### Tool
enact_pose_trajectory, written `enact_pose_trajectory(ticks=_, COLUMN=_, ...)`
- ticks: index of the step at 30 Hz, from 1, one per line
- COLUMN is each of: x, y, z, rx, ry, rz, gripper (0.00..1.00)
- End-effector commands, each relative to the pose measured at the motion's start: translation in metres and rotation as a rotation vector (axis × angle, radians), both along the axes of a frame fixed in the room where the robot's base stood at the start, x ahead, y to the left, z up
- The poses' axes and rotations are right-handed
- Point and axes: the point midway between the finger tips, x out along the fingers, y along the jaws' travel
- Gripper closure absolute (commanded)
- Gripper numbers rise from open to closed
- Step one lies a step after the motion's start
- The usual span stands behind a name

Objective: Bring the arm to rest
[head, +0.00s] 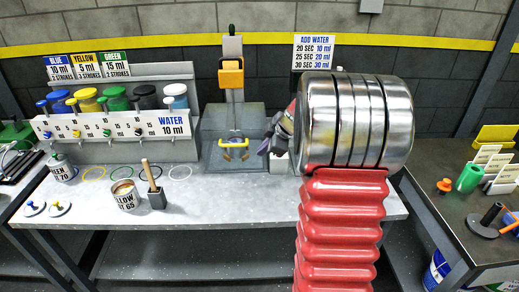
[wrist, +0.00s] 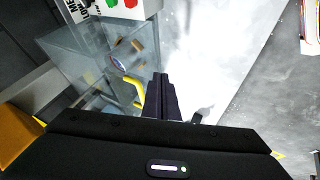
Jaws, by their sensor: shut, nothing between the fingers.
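My gripper (head: 272,142) is held over the right part of the grey bench, beside the clear-walled machine; my own red and chrome arm stands in front and hides part of it. In the wrist view my gripper (wrist: 158,82) shows its dark fingers together, with nothing between them. The machine (head: 232,120) has an orange block on its column and a yellow handle low down. In the wrist view its clear box (wrist: 85,62) and yellow handle (wrist: 131,90) lie just left of the fingers.
On the bench (head: 225,195) stand an open labelled pail (head: 125,196), a dark holder with a wooden-handled tool (head: 155,190), a small labelled can (head: 61,168) and two lids. A rack of paint dispensers (head: 115,125) stands at back left. A side table (head: 470,225) is at right.

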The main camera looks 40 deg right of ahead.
Motion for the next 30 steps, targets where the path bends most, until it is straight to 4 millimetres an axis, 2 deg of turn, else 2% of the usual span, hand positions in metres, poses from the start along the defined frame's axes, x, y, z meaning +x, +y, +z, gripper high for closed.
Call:
enact_pose_trajectory(ticks=10, x=0.000, y=0.000, z=0.000, rx=0.009, ry=0.001, rz=-0.012, gripper=1.00)
enact_pose_trajectory(ticks=17, x=-0.002, y=0.002, z=-0.002, rx=0.117, ry=0.022, rz=-0.146, gripper=1.00)
enact_pose_trajectory(ticks=24, x=-0.028, y=0.016, z=-0.027, rx=0.296, ry=0.135, rz=-0.373, gripper=1.00)
enact_pose_trajectory(ticks=30, x=-0.057, y=0.040, z=-0.033, rx=0.404, ry=0.226, rz=-0.554, gripper=1.00)
